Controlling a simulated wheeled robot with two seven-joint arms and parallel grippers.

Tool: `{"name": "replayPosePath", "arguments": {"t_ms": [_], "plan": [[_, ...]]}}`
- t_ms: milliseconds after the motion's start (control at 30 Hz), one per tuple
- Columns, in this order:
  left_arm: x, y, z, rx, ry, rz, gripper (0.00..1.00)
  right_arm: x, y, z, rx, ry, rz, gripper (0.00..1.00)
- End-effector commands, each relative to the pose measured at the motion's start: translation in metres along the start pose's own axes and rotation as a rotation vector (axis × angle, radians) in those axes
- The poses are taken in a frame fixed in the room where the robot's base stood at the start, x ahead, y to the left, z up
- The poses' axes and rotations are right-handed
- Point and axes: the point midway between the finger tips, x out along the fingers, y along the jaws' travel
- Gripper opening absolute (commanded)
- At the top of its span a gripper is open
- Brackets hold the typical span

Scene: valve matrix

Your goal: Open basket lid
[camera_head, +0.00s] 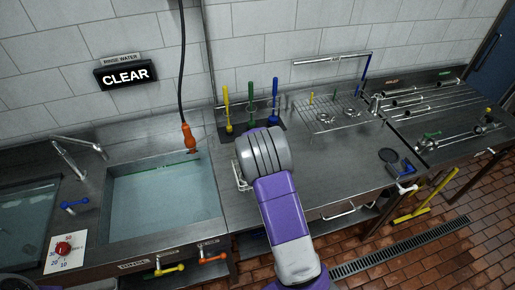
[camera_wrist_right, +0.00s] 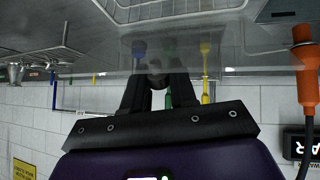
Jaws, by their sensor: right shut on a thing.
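A white wire basket (camera_head: 239,178) stands on the steel counter just left of my right arm, which hides most of it in the head view. In the right wrist view, which is upside down, its wire rim (camera_wrist_right: 175,12) shows at the top edge. I cannot make out the lid apart from the basket. My right gripper (camera_wrist_right: 155,80) is shut on a small dark thing (camera_wrist_right: 155,68) between its fingertips; I cannot tell what part that is. In the head view the gripper is hidden behind my own wrist. My left gripper is out of view.
A water-filled sink (camera_head: 165,205) lies left of the basket. An orange-ended hose (camera_head: 188,138) hangs over it. Yellow, green and blue upright brushes (camera_head: 250,105) stand behind my right arm. A wire rack (camera_head: 335,110) is at the back right. The counter right of my arm is mostly clear.

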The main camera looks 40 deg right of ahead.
Motion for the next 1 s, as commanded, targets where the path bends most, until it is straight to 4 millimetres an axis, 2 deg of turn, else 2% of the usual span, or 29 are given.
{"name": "replayPosePath", "arguments": {"t_ms": [600,633,733,1000], "plan": [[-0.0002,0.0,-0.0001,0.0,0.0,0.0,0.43,-0.0004,0.0002,-0.0016,0.0,0.004,0.0,0.0],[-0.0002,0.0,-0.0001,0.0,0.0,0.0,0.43,-0.0004,0.0002,-0.0016,0.0,0.004,0.0,0.29],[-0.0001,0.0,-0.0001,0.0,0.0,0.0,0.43,-0.0004,0.0002,-0.0014,0.0,0.003,0.0,0.45],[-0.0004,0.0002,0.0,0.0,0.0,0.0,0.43,-0.0008,0.0002,-0.0016,0.001,0.004,0.0,0.45]]}}
